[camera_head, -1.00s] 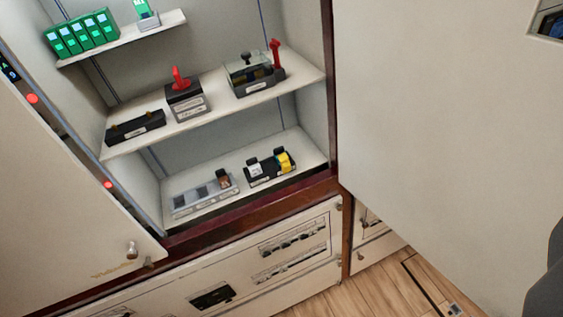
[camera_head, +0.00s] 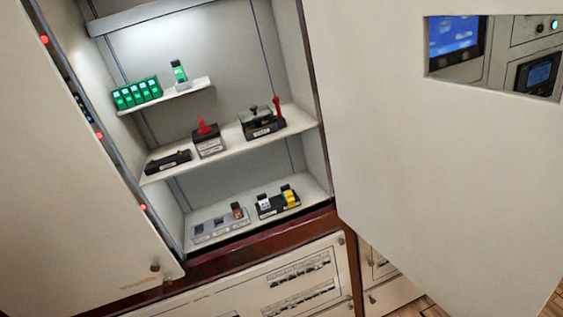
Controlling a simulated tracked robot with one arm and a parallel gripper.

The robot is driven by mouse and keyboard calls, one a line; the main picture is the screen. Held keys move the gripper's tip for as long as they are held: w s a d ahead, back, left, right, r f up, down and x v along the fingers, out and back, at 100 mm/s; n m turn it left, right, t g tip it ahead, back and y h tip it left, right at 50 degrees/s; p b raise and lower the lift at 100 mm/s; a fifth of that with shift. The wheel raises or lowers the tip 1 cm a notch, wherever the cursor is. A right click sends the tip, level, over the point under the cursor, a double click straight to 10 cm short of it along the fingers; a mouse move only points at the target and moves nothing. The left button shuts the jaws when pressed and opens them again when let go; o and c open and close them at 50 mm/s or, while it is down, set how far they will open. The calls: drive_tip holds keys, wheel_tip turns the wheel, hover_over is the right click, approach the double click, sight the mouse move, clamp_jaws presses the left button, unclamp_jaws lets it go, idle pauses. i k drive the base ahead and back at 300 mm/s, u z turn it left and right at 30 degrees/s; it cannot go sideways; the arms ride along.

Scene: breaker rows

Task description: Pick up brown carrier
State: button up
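The brown carrier (camera_head: 237,210) is a small block with a dark top. It sits at the right end of a grey base (camera_head: 220,227) on the bottom shelf of the open cabinet. The other places on that base look empty. Beside it to the right, a black base (camera_head: 278,207) holds a white carrier (camera_head: 264,203) and a yellow carrier (camera_head: 289,196). My gripper is not in view.
The middle shelf (camera_head: 227,155) holds a black base and two units with red levers (camera_head: 203,127). A small upper shelf (camera_head: 168,96) holds green modules (camera_head: 137,93). Cabinet doors stand open at left (camera_head: 70,190) and right (camera_head: 430,150).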

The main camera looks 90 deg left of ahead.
sight(238, 212)
drive_tip(key=z, duration=0.15)
drive_tip(key=i, duration=0.85)
drive_tip(key=u, duration=2.3)
